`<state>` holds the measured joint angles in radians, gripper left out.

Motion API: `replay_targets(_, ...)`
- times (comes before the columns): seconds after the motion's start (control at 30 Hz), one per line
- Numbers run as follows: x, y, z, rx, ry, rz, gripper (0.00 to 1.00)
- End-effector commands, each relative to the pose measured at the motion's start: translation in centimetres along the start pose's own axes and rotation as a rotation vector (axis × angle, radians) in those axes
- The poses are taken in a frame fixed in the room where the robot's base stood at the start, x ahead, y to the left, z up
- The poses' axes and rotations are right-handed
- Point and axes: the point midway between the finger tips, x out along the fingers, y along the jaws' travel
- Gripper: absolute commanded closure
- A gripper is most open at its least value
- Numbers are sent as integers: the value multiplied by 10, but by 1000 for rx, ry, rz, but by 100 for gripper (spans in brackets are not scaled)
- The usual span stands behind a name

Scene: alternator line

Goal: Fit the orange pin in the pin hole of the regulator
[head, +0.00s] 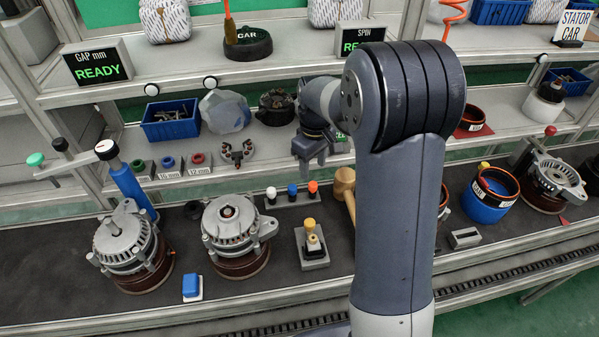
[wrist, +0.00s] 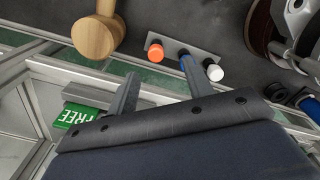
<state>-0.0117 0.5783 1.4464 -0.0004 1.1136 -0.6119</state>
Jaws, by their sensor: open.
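The orange pin (head: 313,187) stands at the right end of a small grey rack (head: 302,199), beside a blue pin (head: 292,189) and a white pin (head: 271,193). My gripper (head: 313,158) is above and behind the rack, open and empty. In the wrist view, the orange pin (wrist: 155,51) shows ahead, between the line of the two fingers of my gripper (wrist: 160,70), apart from them. One finger overlaps the blue pin in that view. A grey block with a yellow-topped part (head: 312,243) stands in front of the rack; I cannot tell whether it is the regulator. No pin hole can be made out.
A wooden mallet (head: 345,187) stands close right of the rack. Two alternators (head: 235,228) stand to the left, with a blue-and-white block (head: 192,287) in front. The shelf (head: 230,172) with several parts lies behind. Dark bench surface is free around the grey block.

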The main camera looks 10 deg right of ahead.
Motion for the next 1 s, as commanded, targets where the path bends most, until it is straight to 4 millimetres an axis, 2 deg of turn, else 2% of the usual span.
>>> replay_targets(0.17,18,2,-1,-5,-6,-4,51)
replay_targets(0.4,53,2,-1,-4,-5,-4,51)
replay_targets(0.57,62,3,-1,-4,-5,-3,51)
replay_targets(0.9,104,8,-1,-4,-5,-3,51)
replay_targets(1.0,110,8,-1,-4,-4,-3,51)
